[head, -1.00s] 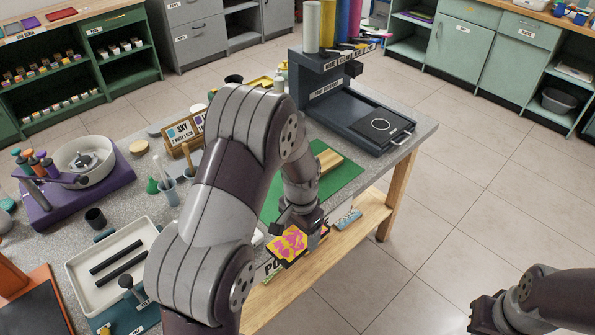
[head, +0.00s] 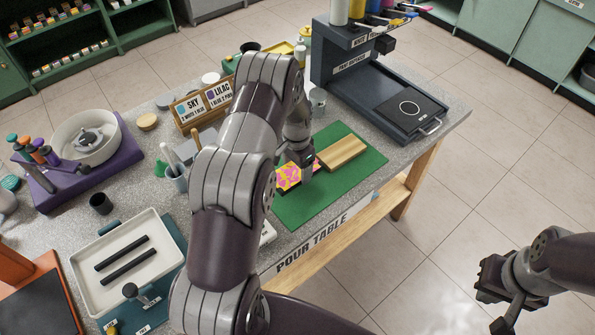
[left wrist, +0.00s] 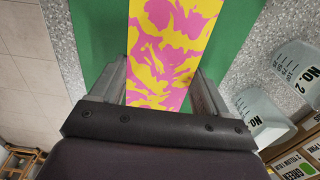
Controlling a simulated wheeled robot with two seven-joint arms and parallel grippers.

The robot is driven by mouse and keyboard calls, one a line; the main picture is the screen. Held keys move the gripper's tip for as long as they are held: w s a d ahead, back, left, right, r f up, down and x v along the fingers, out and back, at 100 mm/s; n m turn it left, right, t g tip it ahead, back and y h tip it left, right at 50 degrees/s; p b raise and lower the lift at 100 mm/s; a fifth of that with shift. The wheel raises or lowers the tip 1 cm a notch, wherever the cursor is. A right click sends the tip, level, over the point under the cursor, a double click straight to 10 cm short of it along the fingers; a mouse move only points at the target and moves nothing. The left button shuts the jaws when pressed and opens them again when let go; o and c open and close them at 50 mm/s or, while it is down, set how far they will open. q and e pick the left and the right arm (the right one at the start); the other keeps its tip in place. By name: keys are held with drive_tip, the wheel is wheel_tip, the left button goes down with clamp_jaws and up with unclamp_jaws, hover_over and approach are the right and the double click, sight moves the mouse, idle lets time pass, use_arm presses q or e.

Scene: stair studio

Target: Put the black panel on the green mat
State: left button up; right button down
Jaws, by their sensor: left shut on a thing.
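My left gripper (head: 303,160) is shut on a panel (head: 288,178) with a pink and yellow swirled top and what look like dark edges. The panel is over the left part of the green mat (head: 302,208); I cannot tell if it touches. In the left wrist view the patterned panel (left wrist: 172,45) lies between both fingers (left wrist: 160,95), with the mat (left wrist: 100,35) around it. A bare wooden block (head: 342,152) lies on the mat right of the panel. My right gripper (head: 495,285) is off the table at lower right; its jaw state is unclear.
A dark press-like stand (head: 385,110) with a black plate is at the right back. Cups (head: 175,178), paint signs (head: 205,100), a purple spinner (head: 85,150) and a white tray (head: 130,262) with black bars fill the left. The mat's front is clear.

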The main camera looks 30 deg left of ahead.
sight(297, 171)
use_arm(q)
drive_tip(key=f, duration=0.1)
drive_tip(key=f+p, duration=0.1)
drive_tip(key=shift+s+d+f, duration=0.15)
drive_tip(key=shift+s+f, duration=0.1)
drive_tip(key=shift+f, duration=0.4)
drive_tip(key=shift+w+f, duration=0.1)
drive_tip(key=shift+f, duration=0.15)
